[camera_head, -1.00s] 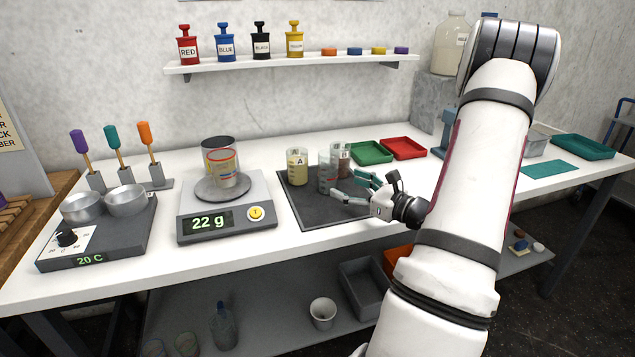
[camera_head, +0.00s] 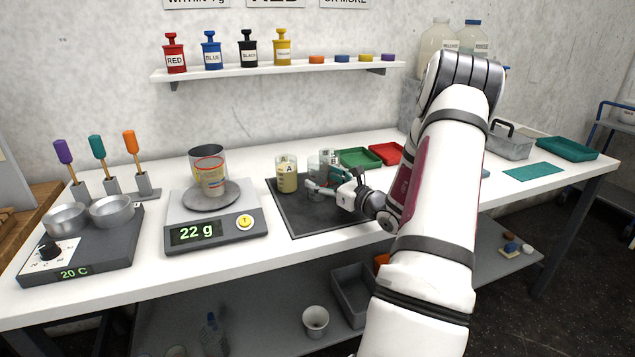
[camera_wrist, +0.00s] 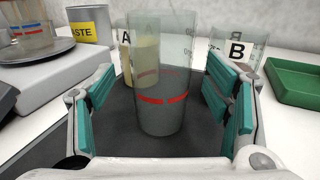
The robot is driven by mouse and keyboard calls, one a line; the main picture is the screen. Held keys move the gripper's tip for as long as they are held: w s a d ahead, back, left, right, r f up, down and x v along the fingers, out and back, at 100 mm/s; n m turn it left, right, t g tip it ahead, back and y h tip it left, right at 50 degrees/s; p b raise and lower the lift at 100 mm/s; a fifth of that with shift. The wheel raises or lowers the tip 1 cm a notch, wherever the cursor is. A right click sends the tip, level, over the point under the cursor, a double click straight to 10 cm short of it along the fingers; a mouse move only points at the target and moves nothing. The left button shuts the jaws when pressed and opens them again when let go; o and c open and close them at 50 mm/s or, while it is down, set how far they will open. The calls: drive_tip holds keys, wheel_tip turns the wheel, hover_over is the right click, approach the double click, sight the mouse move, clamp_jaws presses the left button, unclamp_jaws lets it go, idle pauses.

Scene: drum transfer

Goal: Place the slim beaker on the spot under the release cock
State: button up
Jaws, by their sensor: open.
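The slim beaker is clear, tall and upright with a red line; it stands on the dark mat (camera_head: 300,222) in the wrist view (camera_wrist: 162,112) and in the head view (camera_head: 314,172). My gripper (camera_head: 330,184) is open around it. In the wrist view its teal-padded fingers (camera_wrist: 165,82) stand on either side of the beaker, with gaps visible on both sides. A large jug labelled RELEASE (camera_head: 436,45) stands at the back right. Its cock and the spot under it are hidden behind my arm.
Beaker A (camera_head: 287,178) with yellowish contents stands close to the left, and beaker B (camera_wrist: 240,48) close behind to the right. A scale (camera_head: 212,232) reading 22 g is further left. Green (camera_head: 360,158) and red (camera_head: 388,154) trays lie behind.

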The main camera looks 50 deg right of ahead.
drive_tip(key=shift+w+d, duration=0.15)
drive_tip(key=shift+w, duration=0.6)
drive_tip(key=shift+w+d, duration=0.15)
drive_tip(key=shift+w, duration=0.55)
drive_tip(key=shift+c, duration=0.5)
drive_tip(key=c, duration=1.1)
drive_tip(key=shift+c, duration=0.2)
drive_tip(key=shift+r, duration=0.15)
